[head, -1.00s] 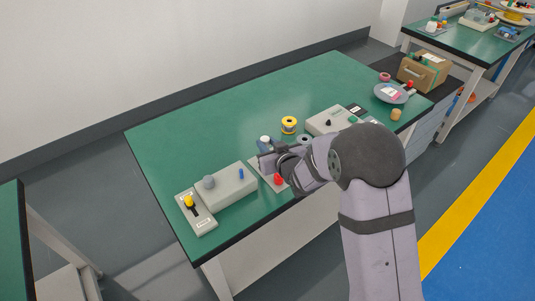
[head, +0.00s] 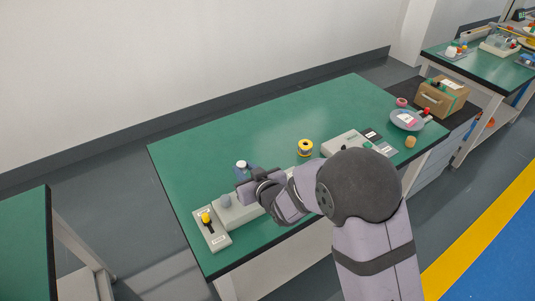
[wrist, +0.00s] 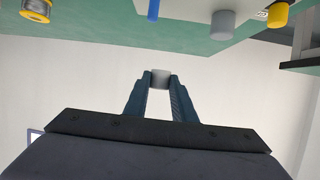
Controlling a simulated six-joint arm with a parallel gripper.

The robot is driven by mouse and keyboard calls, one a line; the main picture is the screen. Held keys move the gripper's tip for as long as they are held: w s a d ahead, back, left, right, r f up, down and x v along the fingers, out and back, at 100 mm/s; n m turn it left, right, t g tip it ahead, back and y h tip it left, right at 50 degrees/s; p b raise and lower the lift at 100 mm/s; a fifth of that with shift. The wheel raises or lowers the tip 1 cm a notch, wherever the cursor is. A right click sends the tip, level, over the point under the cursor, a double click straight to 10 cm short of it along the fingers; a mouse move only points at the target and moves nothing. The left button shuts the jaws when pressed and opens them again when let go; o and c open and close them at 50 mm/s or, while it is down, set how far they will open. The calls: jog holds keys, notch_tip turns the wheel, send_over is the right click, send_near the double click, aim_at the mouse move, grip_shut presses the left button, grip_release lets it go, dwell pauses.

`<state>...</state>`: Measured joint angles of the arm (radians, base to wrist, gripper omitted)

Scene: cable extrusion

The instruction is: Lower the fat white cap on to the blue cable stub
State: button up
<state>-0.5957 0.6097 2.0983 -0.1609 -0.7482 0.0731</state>
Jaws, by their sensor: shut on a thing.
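My gripper (wrist: 160,82) is shut on the fat white cap (wrist: 160,76), which sits between its blue fingertips in the wrist view. In the head view the cap (head: 241,164) shows as a pale top in my gripper (head: 245,171), above the table near the long pale block (head: 241,216). The blue cable stub (wrist: 153,10) stands at the top edge of the wrist view, apart from the cap. In the head view my gripper and wrist hide the stub.
A grey round knob (head: 225,200) stands on the block, left of my gripper. A yellow-knobbed panel (head: 218,232) lies at the block's left end. A yellow spool (head: 305,147) and a grey box (head: 343,143) are to the right. The table's back left is clear.

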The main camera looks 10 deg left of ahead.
aim_at(259, 204)
jog(key=shift+m+t+h, duration=0.3)
jog(key=shift+m+h, duration=0.1)
jog(key=s, duration=0.2)
jog(key=s+d+f+p, duration=0.1)
jog(key=s, duration=0.1)
jog(key=shift+s, duration=0.1)
jog(key=shift+m+t+h, duration=0.5)
jog(key=shift+m+h, duration=0.1)
jog(key=shift+m, duration=0.1)
jog(key=d, duration=0.2)
jog(key=w+d+r, duration=0.1)
jog(key=d, duration=0.1)
jog(key=shift+w, duration=0.1)
jog(key=shift+f+b, duration=0.25)
jog(key=shift+b, duration=0.05)
jog(key=shift+f+b, duration=2.85)
jog(key=shift+f, duration=0.45)
jog(key=shift+f, duration=0.15)
jog(key=o, duration=1.4)
